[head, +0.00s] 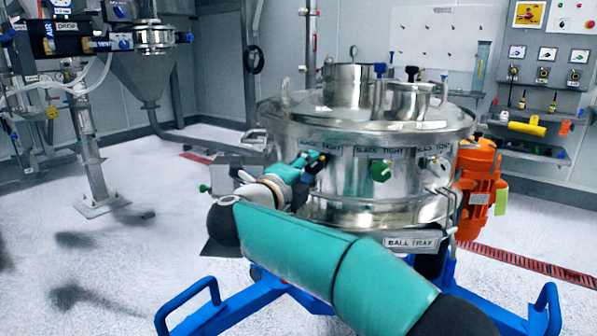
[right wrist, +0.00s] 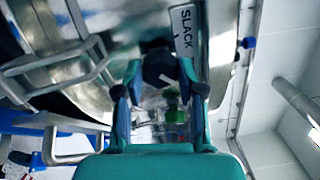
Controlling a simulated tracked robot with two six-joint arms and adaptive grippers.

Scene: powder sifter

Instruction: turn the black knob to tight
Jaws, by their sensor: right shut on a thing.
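The steel sifter (head: 345,195) stands in the middle of the head view, with SLACK and TIGHT labels around its upper body. My right gripper (head: 312,163) reaches its front left side, at a SLACK–TIGHT label. In the right wrist view, the fingers of my right gripper (right wrist: 160,82) are closed around the black knob (right wrist: 158,66), beside the SLACK label (right wrist: 186,30). In the head view the gripper mostly hides this knob, and I cannot tell its turn angle. My left gripper is not in view.
A green knob (head: 380,171) and a pale knob (head: 438,167) are farther right on the sifter. An orange motor (head: 478,180) is at its right side. The blue wheeled frame (head: 188,308) is below. Open floor (head: 100,265) lies to the left.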

